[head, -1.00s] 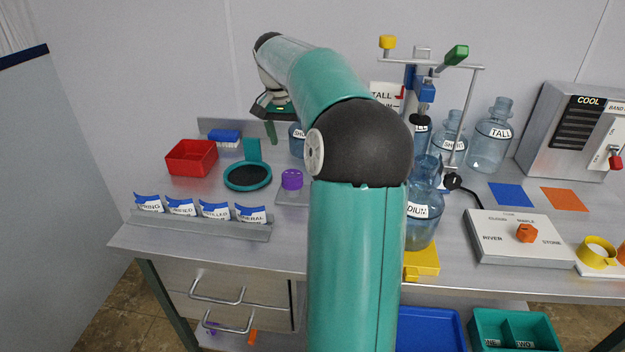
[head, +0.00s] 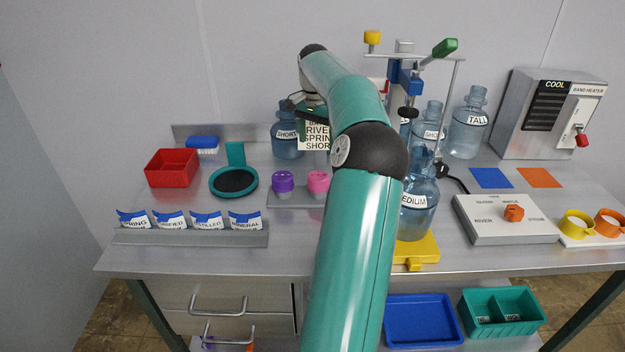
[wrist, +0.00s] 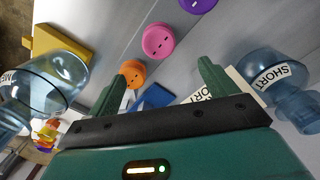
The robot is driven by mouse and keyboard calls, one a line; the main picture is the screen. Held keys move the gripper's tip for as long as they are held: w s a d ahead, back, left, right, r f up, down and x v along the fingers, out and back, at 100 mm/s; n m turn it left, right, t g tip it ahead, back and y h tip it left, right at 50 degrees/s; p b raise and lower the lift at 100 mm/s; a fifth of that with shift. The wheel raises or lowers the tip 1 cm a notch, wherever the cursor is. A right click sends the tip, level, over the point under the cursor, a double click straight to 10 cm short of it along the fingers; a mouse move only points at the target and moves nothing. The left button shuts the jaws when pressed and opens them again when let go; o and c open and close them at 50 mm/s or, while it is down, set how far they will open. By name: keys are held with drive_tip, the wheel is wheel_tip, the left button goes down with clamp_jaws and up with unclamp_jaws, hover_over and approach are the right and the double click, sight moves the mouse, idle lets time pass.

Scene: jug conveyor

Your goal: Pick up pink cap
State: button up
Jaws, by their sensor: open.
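The pink cap (head: 318,181) stands on a small grey tray (head: 290,197) in the middle of the bench, just right of the purple cap (head: 283,181). In the wrist view the pink cap (wrist: 158,41) is seen from above, beyond the fingers and between them sideways. My gripper (wrist: 170,75) is open, with two green fingers apart and nothing between them. An orange cap (wrist: 132,72) shows close to the left finger in the wrist view. In the head view my fingertips are hidden behind my arm and a sign.
A blue SHORT jug (head: 286,137) stands behind the caps, and a MEDIUM jug (head: 416,205) stands right of them on a yellow base (head: 418,252). A sign (head: 316,136) is near my wrist. The red bin (head: 172,167) and teal round dish (head: 233,182) are left.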

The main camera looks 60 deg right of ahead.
hover_over(318, 175)
drive_tip(key=f, duration=0.6)
drive_tip(key=shift+s+d+f, duration=0.1)
drive_tip(key=shift+d+f, duration=0.15)
drive_tip(key=shift+a+f, duration=0.2)
drive_tip(key=shift+f, duration=1.3)
drive_tip(key=shift+a+f, duration=0.15)
drive_tip(key=shift+f, duration=1.35)
drive_tip(key=c, duration=1)
